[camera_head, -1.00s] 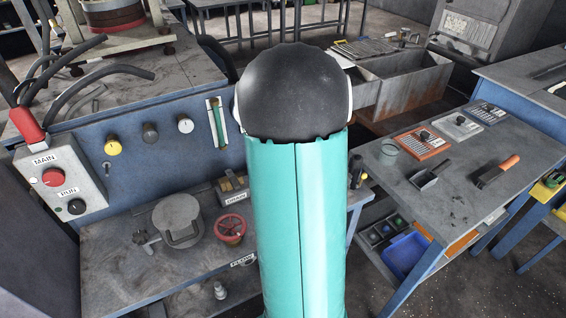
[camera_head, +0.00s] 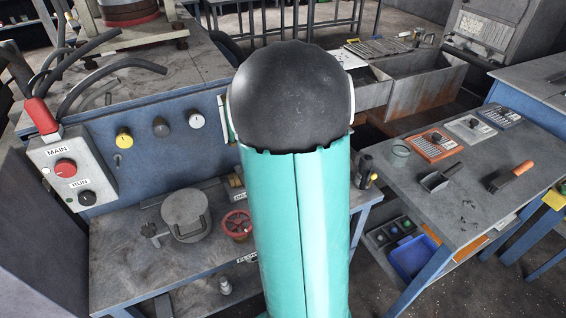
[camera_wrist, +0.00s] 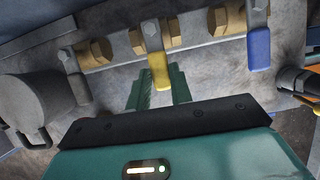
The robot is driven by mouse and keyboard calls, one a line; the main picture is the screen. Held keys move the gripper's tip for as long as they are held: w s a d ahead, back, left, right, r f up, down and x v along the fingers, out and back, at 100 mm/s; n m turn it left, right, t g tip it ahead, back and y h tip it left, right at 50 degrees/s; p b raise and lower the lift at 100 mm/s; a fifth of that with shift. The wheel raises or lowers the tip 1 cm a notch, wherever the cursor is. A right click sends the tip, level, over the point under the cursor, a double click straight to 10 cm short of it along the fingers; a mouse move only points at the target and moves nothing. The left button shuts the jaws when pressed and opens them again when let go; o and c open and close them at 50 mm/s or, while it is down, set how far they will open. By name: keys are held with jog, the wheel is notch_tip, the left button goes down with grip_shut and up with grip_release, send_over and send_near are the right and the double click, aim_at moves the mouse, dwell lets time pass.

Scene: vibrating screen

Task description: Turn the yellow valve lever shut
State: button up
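The yellow valve lever (camera_wrist: 158,72) hangs down from a brass valve on the pipe, near the middle of the wrist view. My gripper (camera_wrist: 160,86) shows below it as two green fingers with a gap between them. The fingers look open, and the lever's yellow end lies at that gap. I cannot tell whether it is between the fingers or just beyond them. A blue lever (camera_wrist: 259,48) hangs to the right and a grey lever (camera_wrist: 68,60) to the left. In the head view, my arm hides the gripper and the levers.
A grey lidded pot (camera_head: 186,215) and a red handwheel (camera_head: 237,224) stand on the bench left of my arm. The pot also shows at the wrist view's left (camera_wrist: 28,105). A control box (camera_head: 72,172) is farther left. A tool table (camera_head: 450,205) stands right.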

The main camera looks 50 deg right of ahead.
jog(key=o, duration=0.5)
jog(key=shift+c, duration=0.2)
jog(key=v, duration=1.3)
jog(key=shift+s+r, duration=0.2)
jog(key=shift+r, duration=0.15)
jog(key=shift+a, duration=0.1)
